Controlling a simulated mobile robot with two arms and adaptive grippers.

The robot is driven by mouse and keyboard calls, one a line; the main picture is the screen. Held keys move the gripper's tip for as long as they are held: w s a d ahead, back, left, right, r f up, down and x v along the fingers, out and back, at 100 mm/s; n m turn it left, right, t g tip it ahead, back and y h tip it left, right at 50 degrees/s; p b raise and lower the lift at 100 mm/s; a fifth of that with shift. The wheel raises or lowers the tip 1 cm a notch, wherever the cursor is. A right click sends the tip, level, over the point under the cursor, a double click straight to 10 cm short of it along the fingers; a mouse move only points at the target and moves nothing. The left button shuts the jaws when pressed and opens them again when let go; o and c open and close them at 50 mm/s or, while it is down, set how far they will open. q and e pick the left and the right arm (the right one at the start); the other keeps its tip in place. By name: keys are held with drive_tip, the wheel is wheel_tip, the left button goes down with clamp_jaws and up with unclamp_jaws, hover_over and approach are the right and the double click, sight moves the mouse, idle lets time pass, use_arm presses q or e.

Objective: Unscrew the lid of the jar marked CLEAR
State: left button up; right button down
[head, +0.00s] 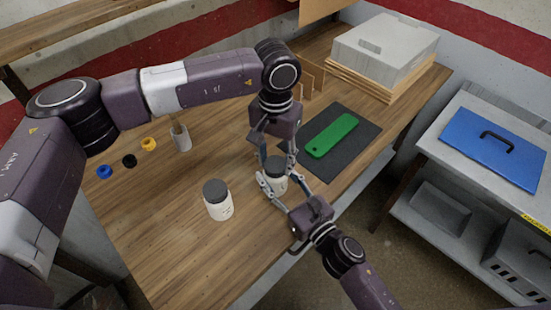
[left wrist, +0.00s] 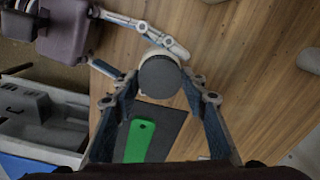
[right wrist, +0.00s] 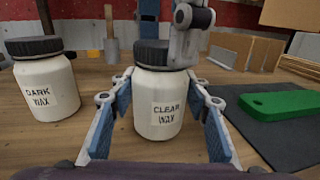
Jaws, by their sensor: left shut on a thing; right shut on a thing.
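The jar marked CLEAR WAX (right wrist: 158,112) is white with a dark ribbed lid (right wrist: 150,54), and stands upright on the wooden bench. In the head view the jar (head: 279,184) is near the bench's front edge, its lid (head: 275,163) partly hidden by fingers. My left gripper (head: 276,160) comes from above and is shut on the lid; the left wrist view shows the round lid top (left wrist: 159,76) between its fingers. My right gripper (head: 277,187) reaches in from the front and is shut on the jar's body, one finger on each side. The lid sits on the jar.
A similar jar marked DARK WAX (right wrist: 45,92) stands to the left, also lidded (head: 218,203). A green plate (head: 332,135) lies on a dark mat (head: 365,128) to the right. Behind are a grey cup (head: 181,140), small coloured rings (head: 129,160) and a grey box (head: 384,48).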

use_arm(q)
drive_tip(key=n, duration=1.4)
drive_tip(key=shift+r+n, duration=0.1)
drive_tip(key=shift+n, duration=0.3)
drive_tip(key=n, duration=1.7)
drive_tip(key=shift+n, duration=0.4)
drive_tip(key=n, duration=0.6)
drive_tip(key=shift+n, duration=0.3)
drive_tip(key=n, duration=1.1)
drive_tip(key=shift+w+r, duration=0.1)
drive_tip(key=shift+r, duration=0.1)
drive_tip(key=shift+r, duration=1)
